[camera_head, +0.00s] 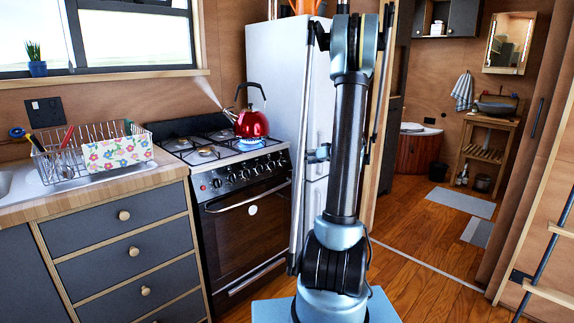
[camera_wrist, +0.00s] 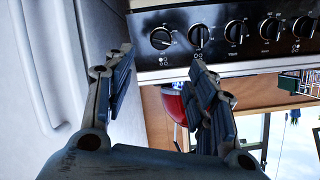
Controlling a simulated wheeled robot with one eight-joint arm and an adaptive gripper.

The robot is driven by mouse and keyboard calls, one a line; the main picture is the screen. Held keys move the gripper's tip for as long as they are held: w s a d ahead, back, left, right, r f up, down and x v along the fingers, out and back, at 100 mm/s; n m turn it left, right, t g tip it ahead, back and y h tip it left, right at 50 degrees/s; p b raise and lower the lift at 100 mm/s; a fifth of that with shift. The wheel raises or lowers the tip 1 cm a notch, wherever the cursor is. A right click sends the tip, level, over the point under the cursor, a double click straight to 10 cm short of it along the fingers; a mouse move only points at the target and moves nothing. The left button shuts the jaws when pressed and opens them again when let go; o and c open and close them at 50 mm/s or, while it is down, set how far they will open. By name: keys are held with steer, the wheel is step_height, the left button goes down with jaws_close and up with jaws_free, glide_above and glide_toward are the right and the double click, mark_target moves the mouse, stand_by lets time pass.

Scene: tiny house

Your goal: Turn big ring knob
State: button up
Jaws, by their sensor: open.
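The black stove (camera_head: 243,215) stands between the counter and the white fridge, with a row of several knobs (camera_head: 245,174) along its front. In the wrist view, which is upside down, the knob nearest the fridge (camera_wrist: 161,38) and the one beside it (camera_wrist: 199,36) show at the top. My gripper (camera_wrist: 162,68) is open and empty, its two fingers apart in front of the panel; the knob nearest the fridge appears beyond the gap. I see no contact with a knob. I cannot tell which knob is the big ring one.
A red kettle (camera_head: 252,124) sits over a blue flame on the stove and steams; it shows inverted in the wrist view (camera_wrist: 173,104). The fridge (camera_head: 273,75) is close beside the gripper. A dish rack (camera_head: 80,160) stands on the counter.

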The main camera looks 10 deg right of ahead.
mark_target(286, 161)
steer(key=x, duration=1.4)
steer(key=shift+c, duration=0.2)
steer(key=shift+d, duration=0.1)
steer(key=c, duration=1)
